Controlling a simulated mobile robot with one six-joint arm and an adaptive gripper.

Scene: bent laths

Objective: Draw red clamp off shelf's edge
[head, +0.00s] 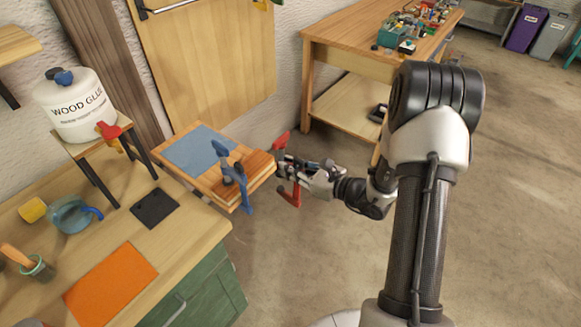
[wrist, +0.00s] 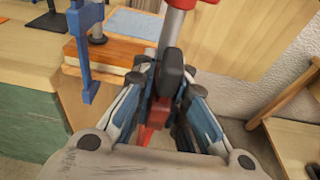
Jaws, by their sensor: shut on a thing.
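My gripper (head: 287,169) is shut on a red clamp (head: 296,195) just right of the shelf (head: 181,176). The clamp's red upper jaw (head: 281,142) shows above the fingers and its other red end hangs below. In the wrist view, the clamp's red body (wrist: 158,112) is between the fingers, with a grey bar and a dark handle partly covering it. The clamp appears to be clear of the shelf's edge; the exact gap is hard to tell. The shelf is a wooden board with a blue-grey mat. A blue clamp (head: 246,195) grips its front edge.
The workbench (head: 205,232) holds a blue jug (head: 73,216), an orange sheet (head: 110,285) and a dark plate (head: 154,207). Open floor (head: 285,270) lies below my gripper.

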